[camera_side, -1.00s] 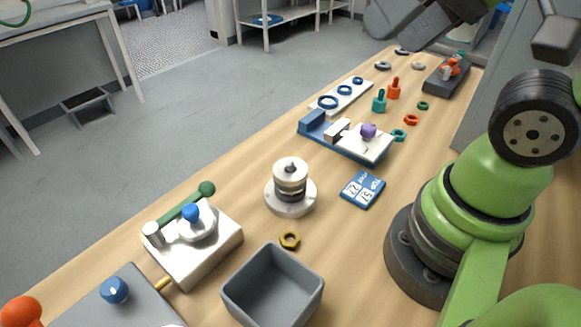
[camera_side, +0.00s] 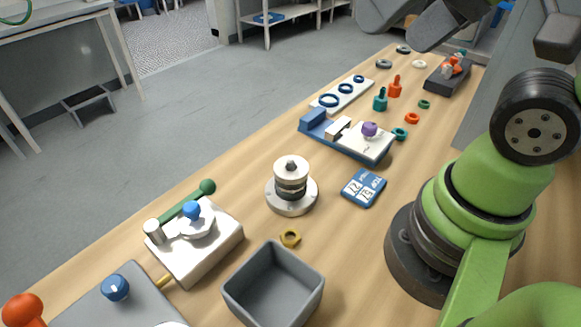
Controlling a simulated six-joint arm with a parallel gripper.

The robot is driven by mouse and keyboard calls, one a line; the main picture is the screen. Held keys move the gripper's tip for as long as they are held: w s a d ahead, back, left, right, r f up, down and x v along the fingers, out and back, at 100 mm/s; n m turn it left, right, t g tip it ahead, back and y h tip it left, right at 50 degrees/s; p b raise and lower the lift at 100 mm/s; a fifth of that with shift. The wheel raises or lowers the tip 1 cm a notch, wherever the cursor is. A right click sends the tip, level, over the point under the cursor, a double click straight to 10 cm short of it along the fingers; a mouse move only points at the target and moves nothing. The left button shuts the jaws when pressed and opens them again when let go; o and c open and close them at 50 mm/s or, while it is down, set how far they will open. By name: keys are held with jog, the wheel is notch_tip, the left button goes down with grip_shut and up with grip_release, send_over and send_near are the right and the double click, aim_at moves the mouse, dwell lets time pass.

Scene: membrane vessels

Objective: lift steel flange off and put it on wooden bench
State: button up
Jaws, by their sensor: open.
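A round stacked vessel (camera_side: 291,188) stands upright on the wooden bench (camera_side: 347,262) near the middle. A wide pale metal disc forms its foot, with dark and metallic rings above. A pale, steel-like flange (camera_side: 284,174) sits on top, with a small grey knob (camera_side: 291,164) at its centre. Which ring counts as the steel flange is not fully clear. My gripper (camera_side: 412,25) shows as dark grey parts cut off by the top edge. It is open and well apart from the vessel, with nothing visible in it.
A grey open bin (camera_side: 273,286) and a brass nut (camera_side: 290,238) lie in front of the vessel. A metal block with a blue knob (camera_side: 192,209) stands left. A blue timer card (camera_side: 363,188) lies right. A blue fixture (camera_side: 345,136) and loose rings lie farther back.

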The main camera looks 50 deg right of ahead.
jog(key=n+g+h, duration=0.1)
jog(key=g+h, duration=0.1)
jog(key=g, duration=0.5)
send_over(291, 159)
notch_tip(291, 159, down, 14)
jog(key=shift+f, duration=0.1)
notch_tip(291, 159, down, 4)
jog(key=shift+f, duration=3.2)
jog(key=c, duration=1.1)
jog(key=shift+c, duration=0.2)
jog(key=shift+r, duration=0.1)
